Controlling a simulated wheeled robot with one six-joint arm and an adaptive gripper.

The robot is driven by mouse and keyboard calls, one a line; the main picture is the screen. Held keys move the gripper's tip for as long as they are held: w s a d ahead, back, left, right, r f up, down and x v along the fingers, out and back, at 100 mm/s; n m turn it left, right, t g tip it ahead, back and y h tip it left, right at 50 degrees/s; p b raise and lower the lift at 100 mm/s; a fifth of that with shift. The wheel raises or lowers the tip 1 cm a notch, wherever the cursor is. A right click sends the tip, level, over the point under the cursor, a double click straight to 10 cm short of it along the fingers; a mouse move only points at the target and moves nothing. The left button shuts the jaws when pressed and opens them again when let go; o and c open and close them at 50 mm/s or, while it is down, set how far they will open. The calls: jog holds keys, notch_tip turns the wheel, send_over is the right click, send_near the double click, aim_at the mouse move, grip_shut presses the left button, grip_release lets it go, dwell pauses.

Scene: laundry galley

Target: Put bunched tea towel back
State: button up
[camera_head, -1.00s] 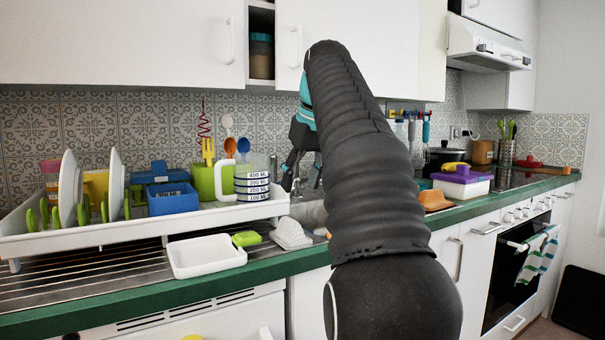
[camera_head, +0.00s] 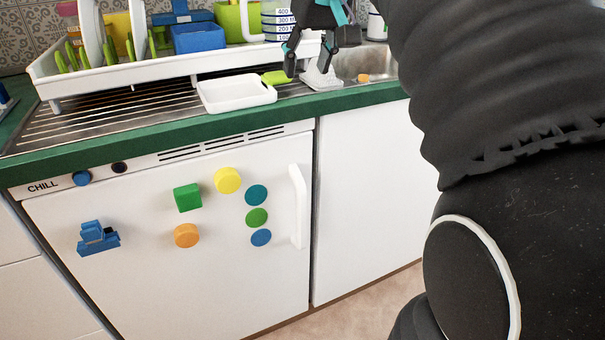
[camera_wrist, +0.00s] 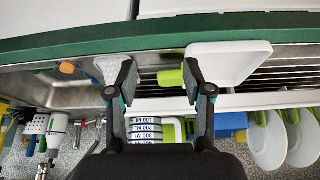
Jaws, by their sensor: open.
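A small pale, bunched-looking thing (camera_head: 320,80), which may be the tea towel, sits on the counter by the sink. In the wrist view it (camera_wrist: 106,68) is partly behind my left finger. My gripper (camera_head: 307,66) is open, with fingers pointing down above the counter close to this thing. In the wrist view my gripper (camera_wrist: 158,82) has nothing held between its fingers. A green sponge (camera_wrist: 171,78) shows in the gap beyond the fingertips. I cannot tell whether a finger touches the pale thing.
A white tray (camera_head: 236,95) lies left of the green sponge (camera_head: 275,77). The white dish rack (camera_head: 150,79) with plates stands behind them. The fridge (camera_head: 140,290) is below.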

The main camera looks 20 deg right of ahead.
jog(key=s+a+f, duration=0.4)
jog(key=s+f, duration=0.4)
jog(key=f, duration=0.5)
jog(key=s+a+f, duration=0.4)
jog(key=s+f, duration=0.5)
jog(key=f, duration=0.4)
jog(key=shift+s+a+f+t, duration=0.15)
jog(key=shift+s+a+t, duration=0.05)
jog(key=shift+t, duration=0.2)
jog(key=shift+c, duration=0.9)
